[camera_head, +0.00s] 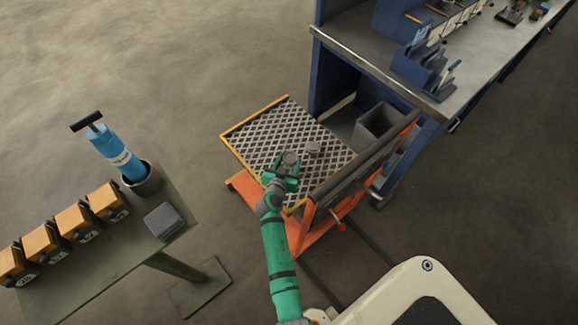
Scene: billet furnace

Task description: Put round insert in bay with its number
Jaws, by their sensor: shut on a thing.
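My green arm reaches over the mesh-topped orange cart (258,125), and my gripper (289,168) is at its end. My gripper is shut on a grey round insert (291,158), low over the mesh; I cannot tell whether the insert touches it. A second grey round piece (313,148) lies on the mesh just to the right. Several orange boxes with dark fronts (108,201) stand in a row on the table at the left; they may be the bays. Their numbers are too small to read, and no number shows on the insert.
The green-grey table (110,262) also holds a blue pump-like cylinder (121,158) in a dark cup (147,182) and a grey block (163,221). A blue workbench (345,45) with tools stands at the upper right, a grey bin (382,128) below it. Open floor lies between table and cart.

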